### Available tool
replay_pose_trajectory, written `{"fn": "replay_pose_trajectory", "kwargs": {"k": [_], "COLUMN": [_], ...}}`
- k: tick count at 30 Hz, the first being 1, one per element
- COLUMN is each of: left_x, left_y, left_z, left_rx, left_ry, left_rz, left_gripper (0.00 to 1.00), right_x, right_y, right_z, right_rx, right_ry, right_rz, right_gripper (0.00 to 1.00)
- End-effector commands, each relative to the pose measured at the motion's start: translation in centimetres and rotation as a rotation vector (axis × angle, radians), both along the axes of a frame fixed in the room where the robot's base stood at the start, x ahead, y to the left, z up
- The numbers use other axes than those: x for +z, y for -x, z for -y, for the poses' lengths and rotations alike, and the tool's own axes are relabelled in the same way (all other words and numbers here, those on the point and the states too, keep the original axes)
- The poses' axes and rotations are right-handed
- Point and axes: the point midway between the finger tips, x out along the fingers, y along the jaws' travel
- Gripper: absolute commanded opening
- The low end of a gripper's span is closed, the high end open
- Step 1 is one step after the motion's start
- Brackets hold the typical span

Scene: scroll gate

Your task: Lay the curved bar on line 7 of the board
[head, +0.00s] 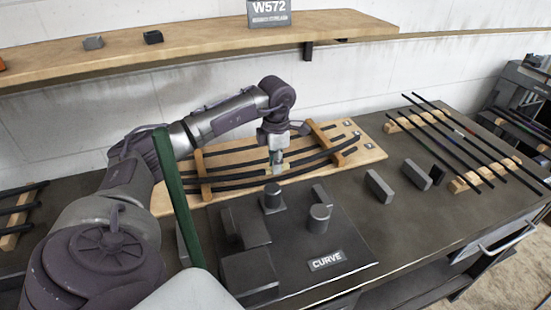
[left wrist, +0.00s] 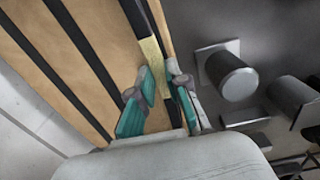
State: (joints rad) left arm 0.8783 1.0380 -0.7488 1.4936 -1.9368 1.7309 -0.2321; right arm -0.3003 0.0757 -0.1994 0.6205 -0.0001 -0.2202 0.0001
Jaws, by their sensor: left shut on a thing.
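The wooden board (head: 372,153) lies on the bench, with several dark bars across it and two wooden crosspieces. A dark curved bar (head: 318,161) runs along its front side, bowed toward me. My left gripper (head: 277,168) points down over the middle of the board and is shut on this bar. In the left wrist view, the teal fingers (left wrist: 160,82) stand on either side of a dark strip with a pale yellow stretch. Whether the bar touches the board is not clear, and I cannot read line numbers. My right gripper is not in view.
A dark plate labelled CURVE (head: 327,261) with round posts and blocks lies in front of the board. Loose grey blocks (head: 379,187) stand to its right. Straight rods rest on a wooden rack (head: 462,184) at right. A shelf (head: 200,38) runs along the wall.

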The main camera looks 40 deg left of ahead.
Motion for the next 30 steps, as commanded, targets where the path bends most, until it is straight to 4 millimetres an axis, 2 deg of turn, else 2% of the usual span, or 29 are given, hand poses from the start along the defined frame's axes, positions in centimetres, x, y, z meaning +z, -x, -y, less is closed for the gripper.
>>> {"fn": "replay_pose_trajectory", "kwargs": {"k": [27,28,30], "left_x": [-0.31,-0.29,-0.29], "left_y": [-0.02,-0.02,-0.02], "left_z": [0.02,0.02,0.03], "left_rx": [0.001,0.001,0.001], "left_ry": [0.0,0.0,0.0], "left_rz": [0.004,0.004,0.004], "left_gripper": [0.0,0.18,0.3], "right_x": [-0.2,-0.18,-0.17], "right_y": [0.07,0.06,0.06], "right_z": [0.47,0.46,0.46], "right_rx": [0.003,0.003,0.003], "right_ry": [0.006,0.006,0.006], "right_rz": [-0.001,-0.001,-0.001], "right_gripper": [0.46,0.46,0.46]}}
